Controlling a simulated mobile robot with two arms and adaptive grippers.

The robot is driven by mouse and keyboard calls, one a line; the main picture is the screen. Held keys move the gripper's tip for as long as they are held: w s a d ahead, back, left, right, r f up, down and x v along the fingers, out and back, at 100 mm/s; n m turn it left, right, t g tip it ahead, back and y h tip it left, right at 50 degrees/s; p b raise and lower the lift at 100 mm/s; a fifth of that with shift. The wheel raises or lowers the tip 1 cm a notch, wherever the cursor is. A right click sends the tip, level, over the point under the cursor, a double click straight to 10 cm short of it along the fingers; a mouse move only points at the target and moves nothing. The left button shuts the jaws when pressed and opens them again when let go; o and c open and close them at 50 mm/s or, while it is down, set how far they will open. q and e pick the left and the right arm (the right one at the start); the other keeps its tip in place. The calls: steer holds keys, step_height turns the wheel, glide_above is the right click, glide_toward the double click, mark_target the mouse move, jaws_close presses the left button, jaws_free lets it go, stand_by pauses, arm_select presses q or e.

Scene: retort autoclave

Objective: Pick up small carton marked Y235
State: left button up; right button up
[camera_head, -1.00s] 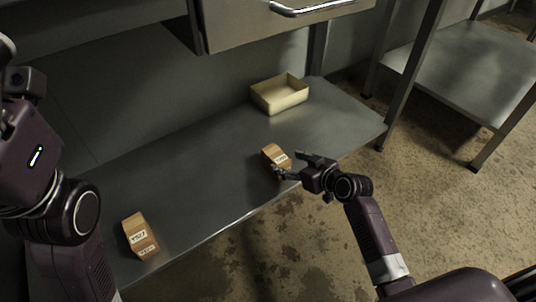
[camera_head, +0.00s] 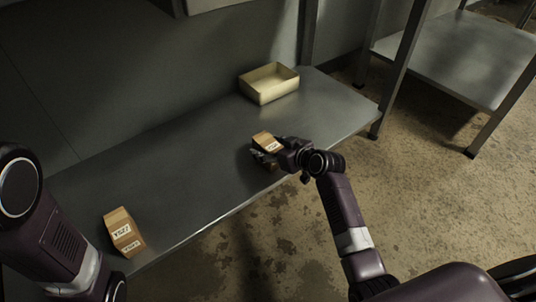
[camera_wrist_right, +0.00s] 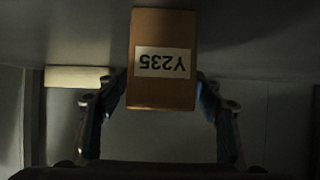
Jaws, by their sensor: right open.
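The small carton marked Y235 (camera_head: 266,141) stands on the metal bench, a brown box with a white label. In the right wrist view the carton (camera_wrist_right: 162,88) shows its label upside down, with a finger on each side of it. My right gripper (camera_head: 264,158) is open around the carton; in the wrist view its fingertips (camera_wrist_right: 160,84) flank the lower half of the box, and I cannot tell whether they touch it. My left arm shows at the left edge, but its gripper is out of view.
A second brown carton (camera_head: 124,232), with a label that seems to read Y527, stands at the bench's near left. An open cream tray (camera_head: 270,92) sits at the back right of the bench (camera_head: 185,165). Another metal table (camera_head: 460,60) stands at the right.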

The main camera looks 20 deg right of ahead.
steer(key=c, duration=1.5)
steer(key=shift+r, duration=0.1)
